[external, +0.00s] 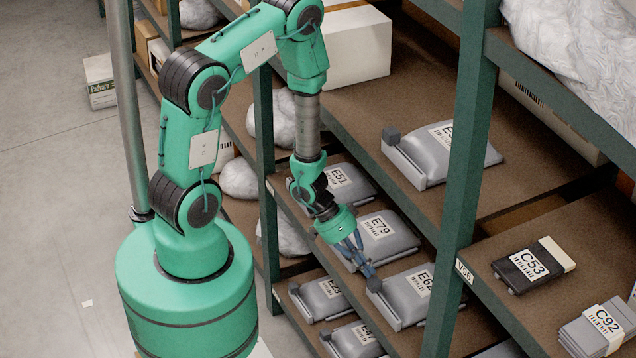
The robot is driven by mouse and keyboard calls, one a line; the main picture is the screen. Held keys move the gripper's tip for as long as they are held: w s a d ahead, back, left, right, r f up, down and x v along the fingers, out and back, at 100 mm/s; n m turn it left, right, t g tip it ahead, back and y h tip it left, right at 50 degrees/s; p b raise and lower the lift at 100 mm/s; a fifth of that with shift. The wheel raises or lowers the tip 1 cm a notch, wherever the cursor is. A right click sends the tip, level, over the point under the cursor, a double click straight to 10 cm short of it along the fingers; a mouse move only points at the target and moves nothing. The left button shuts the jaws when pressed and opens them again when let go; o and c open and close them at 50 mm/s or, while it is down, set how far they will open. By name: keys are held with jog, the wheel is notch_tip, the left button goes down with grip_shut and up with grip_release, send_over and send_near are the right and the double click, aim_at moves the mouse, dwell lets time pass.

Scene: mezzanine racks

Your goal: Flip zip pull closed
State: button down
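Several grey pouches with white barcode labels lie on the rack shelves, some with a small dark block at one corner that may be the zip pull. My gripper (366,268) points down at the shelf, between pouch E79 (402,242) and pouch E62 (405,308). Its blue fingers end close to the dark block (374,285) on the corner of E62. I cannot tell whether they touch it or how far apart they are. Pouch E51 (350,198) lies behind the arm.
A larger pouch (440,160) with a dark block (391,136) lies on the higher shelf. Two pouches lie lower down (320,300). A green upright (462,180) stands right of my gripper.

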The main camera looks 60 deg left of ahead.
jog(key=shift+d, duration=0.1)
dwell(0.3)
jog(key=shift+d+p, duration=0.9)
jog(key=shift+d, duration=4.9)
jog(key=shift+a+r, duration=0.1)
jog(key=v, duration=1.1)
jog(key=shift+s+a+r, duration=0.2)
jog(key=shift+r, duration=0.1)
jog(key=shift+w, duration=0.1)
